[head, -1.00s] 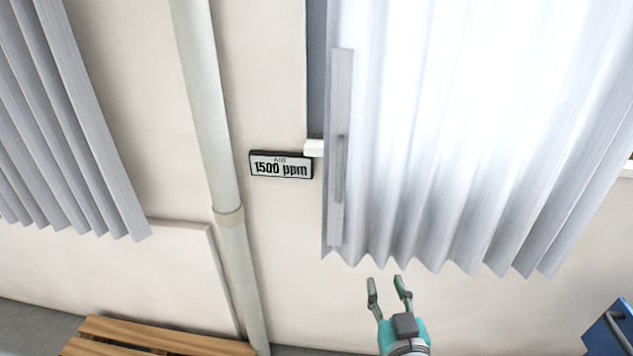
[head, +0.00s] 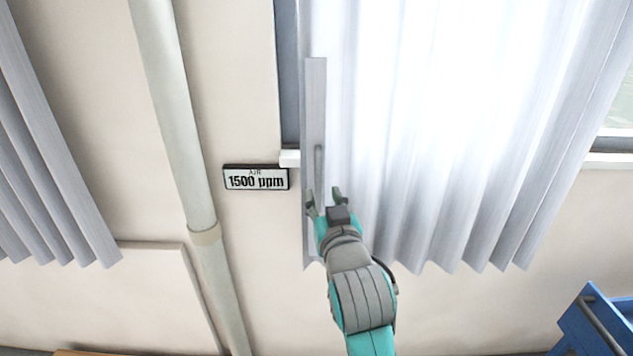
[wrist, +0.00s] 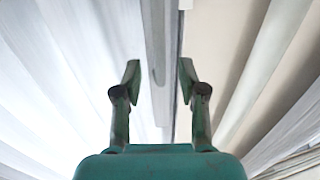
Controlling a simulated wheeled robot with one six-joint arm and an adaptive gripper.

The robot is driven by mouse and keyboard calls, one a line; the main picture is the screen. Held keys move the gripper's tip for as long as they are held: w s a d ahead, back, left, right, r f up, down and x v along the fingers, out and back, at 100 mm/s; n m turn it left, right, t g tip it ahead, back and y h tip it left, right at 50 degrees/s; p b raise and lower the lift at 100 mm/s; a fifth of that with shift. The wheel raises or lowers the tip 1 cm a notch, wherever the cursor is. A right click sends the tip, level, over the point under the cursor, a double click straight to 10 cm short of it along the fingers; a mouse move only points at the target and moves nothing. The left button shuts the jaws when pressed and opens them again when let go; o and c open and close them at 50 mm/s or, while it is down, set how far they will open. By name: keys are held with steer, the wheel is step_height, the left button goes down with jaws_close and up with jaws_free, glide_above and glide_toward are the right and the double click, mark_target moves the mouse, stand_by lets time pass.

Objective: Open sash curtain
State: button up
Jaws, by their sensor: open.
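The sash curtain (head: 430,130) is a pale, pleated curtain hanging over a bright window. Its left edge carries a flat grey vertical bar (head: 316,100) with a slim handle (head: 319,165) on it. My gripper (head: 325,194) is open in front of the bar, at the handle's lower part in the picture. In the wrist view my gripper (wrist: 160,75) has its two fingers apart, with the bar and handle (wrist: 158,40) running up between them. I cannot tell how far the fingertips are from the handle.
A small sign (head: 256,179) reading 1500 ppm is on the wall left of the bar. A pale vertical pipe (head: 178,120) runs farther left, past which another pleated curtain (head: 45,160) hangs. A blue cart (head: 600,320) stands at the lower right.

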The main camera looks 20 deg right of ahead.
mark_target(319, 184)
steer(key=w, duration=0.4)
steer(key=w+d, duration=0.1)
steer(key=w, duration=0.1)
steer(key=shift+w, duration=0.25)
jaws_close()
